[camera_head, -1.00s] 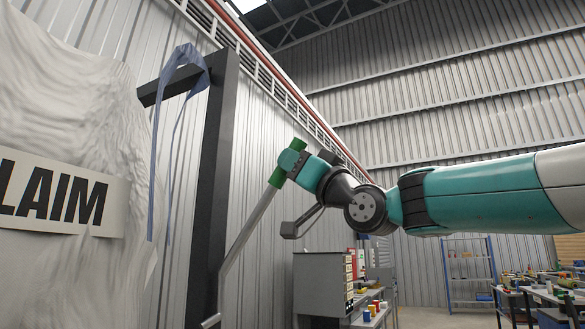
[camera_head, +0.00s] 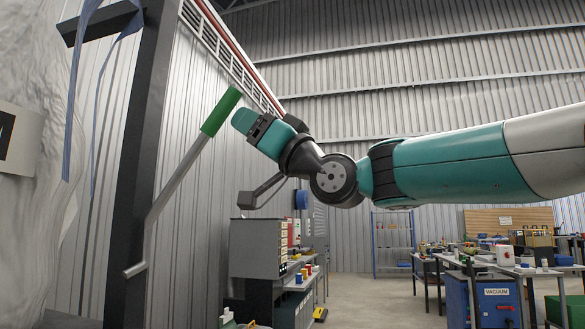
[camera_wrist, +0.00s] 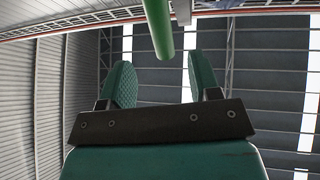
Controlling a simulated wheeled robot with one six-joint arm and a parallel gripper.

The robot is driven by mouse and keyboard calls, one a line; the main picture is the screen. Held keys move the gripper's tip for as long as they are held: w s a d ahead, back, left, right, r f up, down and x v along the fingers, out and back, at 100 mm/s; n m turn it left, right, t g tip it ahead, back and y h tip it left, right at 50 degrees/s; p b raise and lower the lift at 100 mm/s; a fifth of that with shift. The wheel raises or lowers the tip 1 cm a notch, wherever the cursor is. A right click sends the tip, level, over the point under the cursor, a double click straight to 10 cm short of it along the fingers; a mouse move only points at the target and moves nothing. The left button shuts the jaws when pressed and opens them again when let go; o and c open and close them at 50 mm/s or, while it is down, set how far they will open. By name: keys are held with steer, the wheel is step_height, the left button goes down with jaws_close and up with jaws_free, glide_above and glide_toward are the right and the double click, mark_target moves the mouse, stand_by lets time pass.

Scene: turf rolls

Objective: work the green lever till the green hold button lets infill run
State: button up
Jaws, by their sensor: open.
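The green lever has a green grip (camera_head: 221,111) on a bare metal rod (camera_head: 178,183) that slopes down left to a bent foot beside a dark post. In the wrist view the green grip (camera_wrist: 158,28) hangs in at the top centre, just beyond the fingertips. My gripper (camera_head: 242,121) is open and empty, just right of the grip and apart from it. Its two green fingers (camera_wrist: 162,80) stand wide in the wrist view. I cannot make out the green hold button in either view.
A dark post (camera_head: 140,165) with blue straps (camera_head: 75,110) and a pale bulk bag (camera_head: 25,190) stand at the left. A grey cabinet (camera_head: 258,248) stands below my gripper.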

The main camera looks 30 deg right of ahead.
steer(key=p+v, duration=0.1)
steer(key=v, duration=0.9)
steer(key=shift+s+f+p, duration=0.15)
steer(key=shift+f+p, duration=0.05)
steer(key=shift+p, duration=0.2)
